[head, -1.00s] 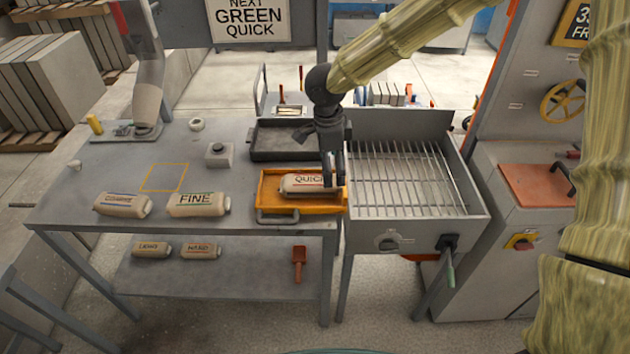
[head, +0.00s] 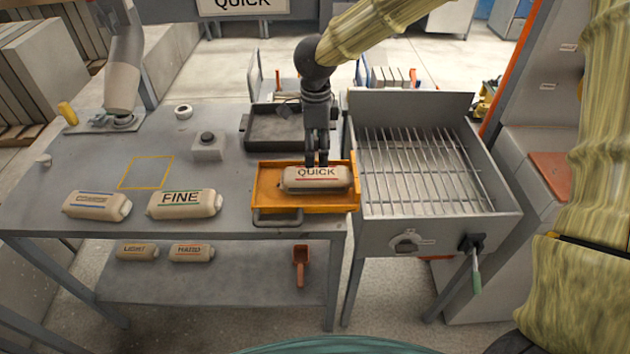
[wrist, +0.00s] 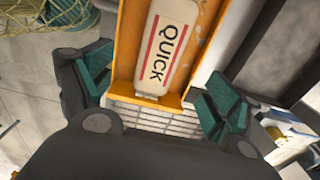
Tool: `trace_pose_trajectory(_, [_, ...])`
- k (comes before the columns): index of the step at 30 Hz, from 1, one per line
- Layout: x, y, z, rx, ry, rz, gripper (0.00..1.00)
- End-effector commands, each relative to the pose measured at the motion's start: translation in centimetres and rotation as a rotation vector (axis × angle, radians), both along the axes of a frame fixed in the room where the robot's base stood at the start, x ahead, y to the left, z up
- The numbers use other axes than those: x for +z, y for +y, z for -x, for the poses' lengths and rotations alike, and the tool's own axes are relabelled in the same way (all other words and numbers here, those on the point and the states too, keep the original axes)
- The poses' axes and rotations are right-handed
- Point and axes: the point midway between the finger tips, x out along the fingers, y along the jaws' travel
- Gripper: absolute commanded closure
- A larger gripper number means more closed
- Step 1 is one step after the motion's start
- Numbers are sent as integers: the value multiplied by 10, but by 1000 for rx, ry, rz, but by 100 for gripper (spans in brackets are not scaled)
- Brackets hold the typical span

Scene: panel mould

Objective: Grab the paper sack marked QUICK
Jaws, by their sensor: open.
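The paper sack marked QUICK (head: 316,180) lies on its side in the orange tray (head: 266,188) on the table. It is tan with a red line and dark lettering. In the wrist view the QUICK sack (wrist: 165,45) lies lengthwise beyond my fingers, its near end between them in the picture. My gripper (head: 317,160) is above and just behind the sack, pointing down. In the wrist view my gripper (wrist: 150,92) has its green-padded fingers spread wide. Nothing is held. The head view does not show clearly whether a finger touches the sack.
Sacks marked FINE (head: 183,203) and COARSE (head: 97,205) lie left on the table. A dark tray (head: 290,128) stands behind the orange one. A metal box with a rod grate (head: 420,170) adjoins on the right. LIGHT (head: 138,252) and HARD (head: 192,252) sacks lie on the lower shelf.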

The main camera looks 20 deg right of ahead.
Motion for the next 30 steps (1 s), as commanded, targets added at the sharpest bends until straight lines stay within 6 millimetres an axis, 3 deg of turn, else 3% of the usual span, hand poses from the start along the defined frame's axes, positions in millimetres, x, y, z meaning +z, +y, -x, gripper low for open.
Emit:
trace_pose_trajectory(9, [-40, -6, 2, -8, 2, 2, 11])
trace_pose_trajectory(19, [-58, -4, 1, -5, 2, 4, 11])
trace_pose_trajectory(30, [-95, -3, -2, -3, 1, 2, 11])
